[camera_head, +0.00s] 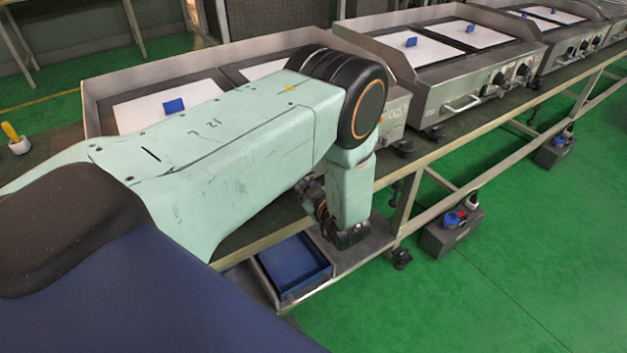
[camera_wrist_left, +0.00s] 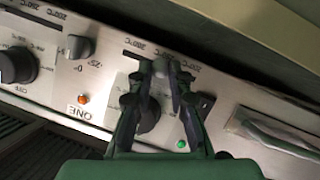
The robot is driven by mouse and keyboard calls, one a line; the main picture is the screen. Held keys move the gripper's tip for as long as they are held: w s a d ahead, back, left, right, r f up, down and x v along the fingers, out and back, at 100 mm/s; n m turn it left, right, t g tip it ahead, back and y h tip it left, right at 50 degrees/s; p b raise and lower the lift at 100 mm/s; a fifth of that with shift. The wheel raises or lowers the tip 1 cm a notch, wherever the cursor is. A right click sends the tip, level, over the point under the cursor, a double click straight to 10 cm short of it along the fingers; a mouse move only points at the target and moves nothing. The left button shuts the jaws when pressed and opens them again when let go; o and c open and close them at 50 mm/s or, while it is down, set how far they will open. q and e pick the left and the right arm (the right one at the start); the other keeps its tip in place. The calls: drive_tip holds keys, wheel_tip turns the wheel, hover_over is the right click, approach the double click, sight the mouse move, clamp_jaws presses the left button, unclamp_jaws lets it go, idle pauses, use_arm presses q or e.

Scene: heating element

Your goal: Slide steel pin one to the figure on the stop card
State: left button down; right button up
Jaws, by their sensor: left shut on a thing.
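In the left wrist view the front panel (camera_wrist_left: 110,70) of a heating unit appears upside down, with a label "ONE" (camera_wrist_left: 80,112). My left gripper (camera_wrist_left: 165,68) is in front of it, its fingers closed on a small grey steel pin (camera_wrist_left: 160,64). The pin is by a dark slot with printed °C figures beside it; the figure at the pin is too small to read surely. The fingers partly cover a black knob (camera_wrist_left: 148,115). In the head view my left arm hides this panel and most of the gripper. I cannot make out a stop card. My right gripper is out of view.
Several griddles with white plates (camera_head: 465,37) and small blue pieces (camera_head: 411,42) stand along the bench. A blue tray (camera_head: 292,265) is below my left wrist. In the wrist view, an orange lamp (camera_wrist_left: 83,98), a green lamp (camera_wrist_left: 181,144) and a bar handle (camera_wrist_left: 275,135) flank the fingers.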

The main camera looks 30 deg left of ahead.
use_arm(q)
drive_tip(key=c, duration=1.2)
unclamp_jaws()
drive_tip(key=v, duration=0.7)
drive_tip(key=shift+s+d, duration=0.15)
drive_tip(key=shift+r, duration=0.1)
